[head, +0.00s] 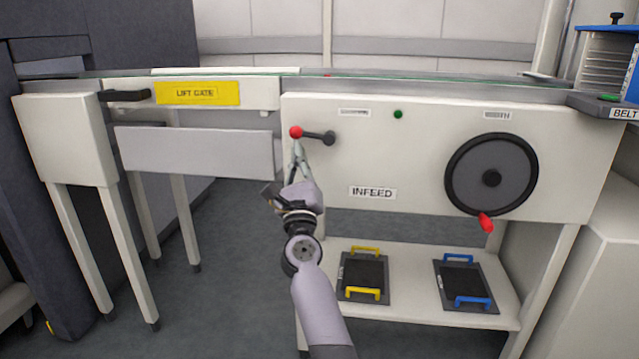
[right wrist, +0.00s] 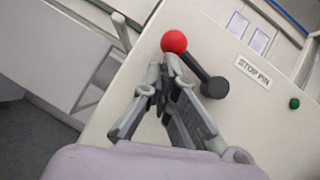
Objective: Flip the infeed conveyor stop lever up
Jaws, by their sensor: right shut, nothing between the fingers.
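The infeed stop lever (head: 314,135) is a short dark arm with a red ball knob (head: 296,132) on the white infeed panel (head: 430,190). It points left from its pivot, close to horizontal in the head view. My right gripper (head: 297,146) is shut and empty, its fingertips just below the red knob. In the right wrist view the red knob (right wrist: 174,41) shows right beyond the fingertips (right wrist: 166,64), and the dark lever arm (right wrist: 200,72) runs to its pivot at the right. I cannot tell whether the fingertips touch the knob. My left gripper is not in view.
A handwheel (head: 491,177) with a red handle (head: 486,222) is right on the panel, and a green button (head: 398,114) above. The lift gate (head: 195,151) stands left. Two handled plates (head: 352,278) (head: 450,272) lie on the lower shelf (head: 410,312). A STOP PIN label (right wrist: 253,73) is near the lever.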

